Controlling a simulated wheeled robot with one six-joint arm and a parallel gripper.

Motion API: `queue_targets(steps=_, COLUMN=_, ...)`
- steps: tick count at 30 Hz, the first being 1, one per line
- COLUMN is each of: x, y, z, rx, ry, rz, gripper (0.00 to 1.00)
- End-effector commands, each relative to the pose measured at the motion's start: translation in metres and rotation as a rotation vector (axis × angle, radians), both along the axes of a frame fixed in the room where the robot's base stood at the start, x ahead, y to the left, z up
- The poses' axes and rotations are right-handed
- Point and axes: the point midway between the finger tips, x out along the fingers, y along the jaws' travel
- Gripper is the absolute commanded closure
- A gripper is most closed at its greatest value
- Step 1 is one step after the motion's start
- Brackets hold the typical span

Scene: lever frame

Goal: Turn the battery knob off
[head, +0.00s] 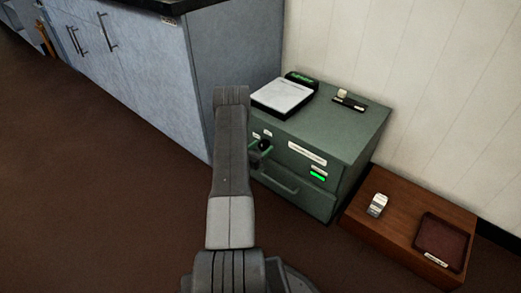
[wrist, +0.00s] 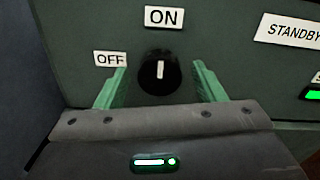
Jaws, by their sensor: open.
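The battery knob (wrist: 160,75) is round and black with a white mark that points up at the ON label (wrist: 164,17). The OFF label (wrist: 110,59) is to its upper left. The knob also shows in the head view (head: 265,144), on the front of the green cabinet (head: 340,146). My gripper (wrist: 160,82) is open. Its two green fingers stand on either side of the knob, with a visible gap on each side. I cannot tell how deep the fingertips reach. In the head view my arm hides much of the gripper.
A STANDBY label (wrist: 292,30) and a lit green lamp (head: 318,176) are right of the knob. A drawer handle (head: 277,182) is below. A pad (head: 284,96) lies on the cabinet. A low wooden box (head: 400,222) stands right, grey-blue cupboards (head: 150,70) left.

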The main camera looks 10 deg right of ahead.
Motion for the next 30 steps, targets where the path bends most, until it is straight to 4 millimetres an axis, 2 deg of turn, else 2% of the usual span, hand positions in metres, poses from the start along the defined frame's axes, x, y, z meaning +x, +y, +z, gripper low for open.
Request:
queue_targets(steps=6, x=0.0001, y=-0.0001, z=0.0002, rx=0.000, ry=0.000, rz=0.000, gripper=0.37)
queue_targets(steps=8, x=0.0002, y=0.0000, z=0.0002, rx=0.000, ry=0.000, rz=0.000, gripper=0.47)
queue_targets(steps=13, x=-0.0001, y=0.0001, z=0.0000, rx=0.000, ry=0.000, rz=0.000, gripper=0.80)
queue_targets(steps=14, x=-0.0001, y=0.0001, z=0.0000, rx=0.000, ry=0.000, rz=0.000, gripper=0.82)
queue_targets(steps=23, x=-0.0002, y=0.0002, z=-0.0005, rx=-0.022, ry=0.028, rz=0.000, gripper=0.82)
queue_targets(steps=30, x=-0.0001, y=0.0003, z=-0.0014, rx=-0.104, ry=0.133, rz=-0.001, gripper=0.82)
